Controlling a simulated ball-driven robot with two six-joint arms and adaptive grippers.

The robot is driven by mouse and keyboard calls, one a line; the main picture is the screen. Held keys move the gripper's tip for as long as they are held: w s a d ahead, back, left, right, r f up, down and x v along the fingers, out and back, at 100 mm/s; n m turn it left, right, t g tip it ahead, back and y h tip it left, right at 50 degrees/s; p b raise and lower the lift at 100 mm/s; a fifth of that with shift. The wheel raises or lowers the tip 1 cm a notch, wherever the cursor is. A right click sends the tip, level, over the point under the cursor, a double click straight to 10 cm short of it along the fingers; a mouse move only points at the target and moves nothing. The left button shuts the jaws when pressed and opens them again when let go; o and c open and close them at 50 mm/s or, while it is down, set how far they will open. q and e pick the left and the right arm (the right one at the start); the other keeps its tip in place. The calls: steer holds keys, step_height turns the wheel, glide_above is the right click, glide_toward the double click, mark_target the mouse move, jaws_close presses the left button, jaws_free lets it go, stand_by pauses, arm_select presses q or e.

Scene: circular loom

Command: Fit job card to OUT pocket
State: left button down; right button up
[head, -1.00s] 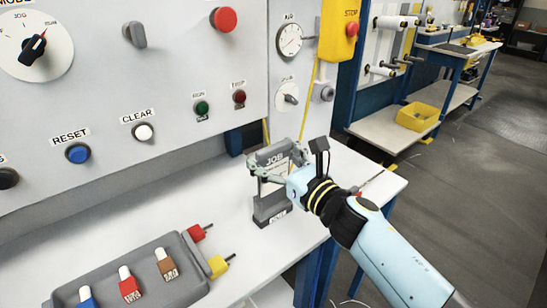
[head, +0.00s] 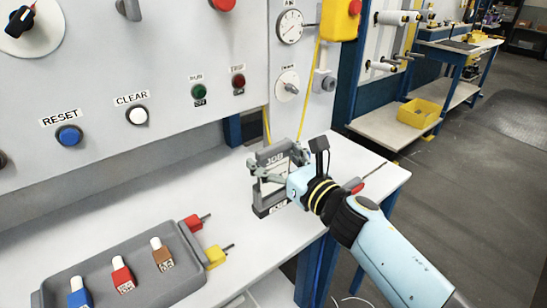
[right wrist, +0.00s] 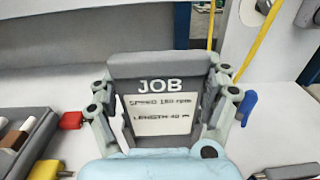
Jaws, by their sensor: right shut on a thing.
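The job card (head: 274,159) is a grey plate headed JOB with a white printed sheet. It stands roughly upright over the bench. In the right wrist view the card (right wrist: 160,72) faces me, and its speed and length lines show. My right gripper (head: 274,173) is shut on the card, with fingers at its left and right side edges. A small dark grey holder (head: 261,209) with a white label stands under the card. The label is too small to read. The card's lower edge meets the holder; I cannot tell how deep it sits. My left gripper is not in view.
A grey tray (head: 88,268) with blue, red and brown tagged pieces lies at the front left. Red (head: 194,223) and yellow (head: 214,257) pieces with dark pins are at its right side. The control panel (head: 180,50) rises behind. The bench's right edge is close.

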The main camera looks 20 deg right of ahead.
steer(key=shift+f+b, duration=0.4)
steer(key=shift+f, duration=0.15)
steer(key=o, duration=1.2)
steer(key=v, duration=1.2)
